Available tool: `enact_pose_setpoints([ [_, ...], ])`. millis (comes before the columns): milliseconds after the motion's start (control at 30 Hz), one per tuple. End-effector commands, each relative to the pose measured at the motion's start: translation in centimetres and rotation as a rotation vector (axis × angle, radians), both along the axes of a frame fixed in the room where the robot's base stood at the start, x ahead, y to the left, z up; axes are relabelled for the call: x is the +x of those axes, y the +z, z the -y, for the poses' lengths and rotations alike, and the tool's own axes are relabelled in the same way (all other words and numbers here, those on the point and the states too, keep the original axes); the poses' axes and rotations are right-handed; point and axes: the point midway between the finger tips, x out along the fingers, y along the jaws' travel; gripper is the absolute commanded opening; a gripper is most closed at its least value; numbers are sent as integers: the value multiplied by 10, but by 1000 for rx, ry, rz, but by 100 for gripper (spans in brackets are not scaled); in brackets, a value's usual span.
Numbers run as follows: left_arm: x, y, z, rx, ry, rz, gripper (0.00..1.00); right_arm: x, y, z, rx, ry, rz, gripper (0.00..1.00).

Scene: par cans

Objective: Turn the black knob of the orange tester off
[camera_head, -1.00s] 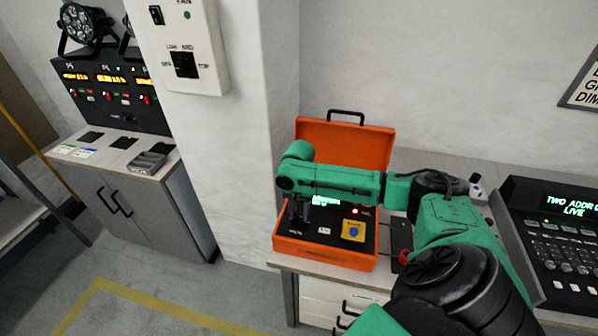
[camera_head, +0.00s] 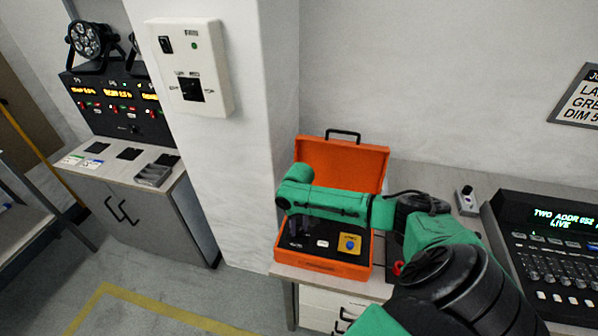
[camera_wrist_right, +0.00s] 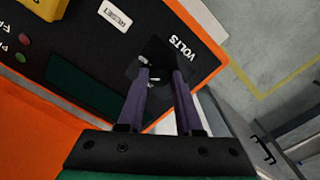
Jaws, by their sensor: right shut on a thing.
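The orange tester (camera_head: 318,264) is an open case on the bench, lid up, with a black panel inside. In the right wrist view, the black knob (camera_wrist_right: 152,62) sits on that panel beside the word VOLTS. My right gripper (camera_wrist_right: 160,72) points down at the panel, its two fingers shut on the knob. The dark green screen (camera_wrist_right: 82,88) shows no lit text. In the head view, my green right forearm covers part of the panel, and the gripper (camera_head: 298,232) shows only dimly. My left gripper is not in view.
A lighting console (camera_head: 560,250) stands on the right of the bench. A white wall box (camera_head: 190,70) is on the pillar at left.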

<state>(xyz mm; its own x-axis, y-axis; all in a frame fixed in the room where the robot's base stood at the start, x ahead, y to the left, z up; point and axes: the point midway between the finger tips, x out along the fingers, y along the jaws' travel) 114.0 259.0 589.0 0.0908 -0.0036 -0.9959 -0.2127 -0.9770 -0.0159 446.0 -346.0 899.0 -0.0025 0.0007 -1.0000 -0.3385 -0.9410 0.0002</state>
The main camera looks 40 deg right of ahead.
Motion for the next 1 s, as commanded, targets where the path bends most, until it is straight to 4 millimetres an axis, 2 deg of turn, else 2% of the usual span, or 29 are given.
enact_pose_setpoints([
  [33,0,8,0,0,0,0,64,1,5,0,-1,41,2,0],
  [400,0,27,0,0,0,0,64,1,4,1,-1,393,4,0],
  [1000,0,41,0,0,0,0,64,2,3,1,-3,963,6,0],
])
